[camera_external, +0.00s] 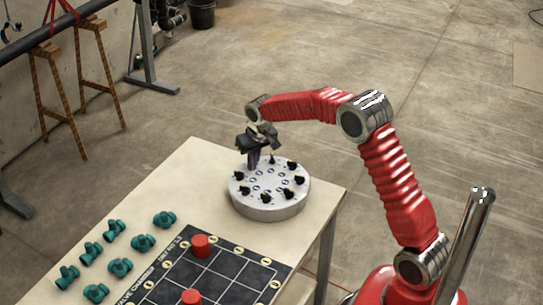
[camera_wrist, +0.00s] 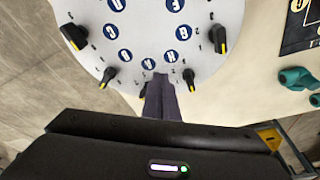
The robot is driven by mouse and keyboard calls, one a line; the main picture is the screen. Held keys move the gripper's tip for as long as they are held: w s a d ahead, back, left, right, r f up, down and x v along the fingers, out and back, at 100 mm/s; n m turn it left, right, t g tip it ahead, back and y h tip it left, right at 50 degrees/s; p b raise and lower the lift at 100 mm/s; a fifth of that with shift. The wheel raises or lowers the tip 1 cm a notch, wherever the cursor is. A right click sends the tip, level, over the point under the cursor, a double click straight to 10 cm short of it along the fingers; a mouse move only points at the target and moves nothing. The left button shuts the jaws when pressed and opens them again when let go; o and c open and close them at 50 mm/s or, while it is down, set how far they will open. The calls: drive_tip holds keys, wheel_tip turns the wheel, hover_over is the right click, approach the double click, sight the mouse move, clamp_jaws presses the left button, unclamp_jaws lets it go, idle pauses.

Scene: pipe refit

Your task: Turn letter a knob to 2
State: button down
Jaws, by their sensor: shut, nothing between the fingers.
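A round white dial plate (camera_external: 262,210) sits on the table, with a ring of black knobs around small blue letter discs. In the wrist view, the plate (camera_wrist: 145,20) shows a disc that looks like an upside-down A (camera_wrist: 148,64), though it is small. My gripper (camera_external: 253,163) is shut and points down at the plate's far left edge. Black knobs with yellow marks stand to the left (camera_wrist: 107,77) and right (camera_wrist: 189,79) of the fingers. Contact cannot be told.
The table (camera_external: 180,185) also holds several teal valves (camera_external: 142,243), a black grid board (camera_external: 225,270) and two red cylinders (camera_external: 200,245) at the front left. A pipe on orange trestles (camera_external: 60,100) stands at the back left.

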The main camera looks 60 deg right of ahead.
drive_tip(key=shift+w+d+v, duration=0.1)
drive_tip(key=shift+w+v, duration=0.1)
drive_tip(key=shift+v, duration=0.75)
drive_tip(key=shift+w+d+v, duration=0.15)
drive_tip(key=shift+w+v, duration=0.05)
drive_tip(key=shift+v, duration=0.8)
drive_tip(key=shift+w+d+v, duration=0.1)
drive_tip(key=shift+w+v, duration=0.1)
drive_tip(key=shift+v, duration=0.75)
drive_tip(key=shift+r, duration=0.2)
drive_tip(key=d, duration=0.2)
drive_tip(key=s+r, duration=0.1)
drive_tip(key=shift+d, duration=0.4)
drive_tip(key=shift+f, duration=0.1)
drive_tip(key=shift+s+a+x, duration=0.15)
drive_tip(key=shift+s+x, duration=0.1)
drive_tip(key=shift+x, duration=0.85)
drive_tip(key=shift+s+a+x, duration=0.1)
drive_tip(key=shift+s+x, duration=0.1)
drive_tip(key=shift+x, duration=0.95)
drive_tip(key=shift+s+a+x, duration=0.15)
drive_tip(key=shift+s+x, duration=0.1)
drive_tip(key=shift+x, duration=0.85)
drive_tip(key=shift+w+d+f, duration=0.1)
drive_tip(key=shift+w+f, duration=0.05)
drive_tip(key=shift+w, duration=0.45)
